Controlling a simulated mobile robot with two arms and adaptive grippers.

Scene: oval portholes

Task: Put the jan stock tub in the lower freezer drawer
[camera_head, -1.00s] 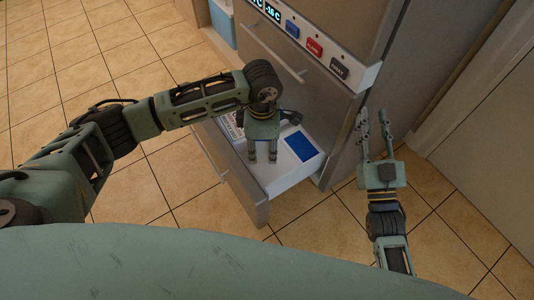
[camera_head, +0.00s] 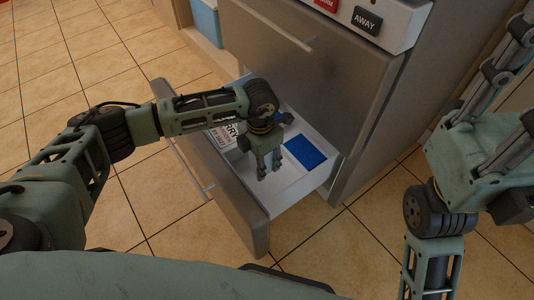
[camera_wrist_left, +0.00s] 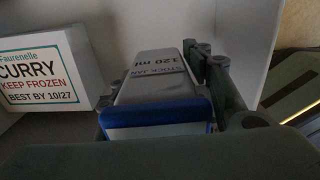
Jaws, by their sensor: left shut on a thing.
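The jan stock tub (camera_wrist_left: 160,75), pale grey with a blue end and "STOCK JAN 120 ml" lettering, sits between the fingers of my left gripper in the left wrist view. My left gripper (camera_head: 268,168) is shut on it, pointing down inside the open lower freezer drawer (camera_head: 242,198). In the head view the tub cannot be made out clearly at the fingers. My right gripper (camera_head: 505,75) is open and empty, raised at the right, outside the drawer.
A white curry box (camera_wrist_left: 45,72) lies in the drawer, left of the tub in the wrist view. A flat blue patch (camera_head: 305,151) shows in the drawer, right of my left gripper. The upper drawer front (camera_head: 310,75) is shut above. Tiled floor is clear at the left.

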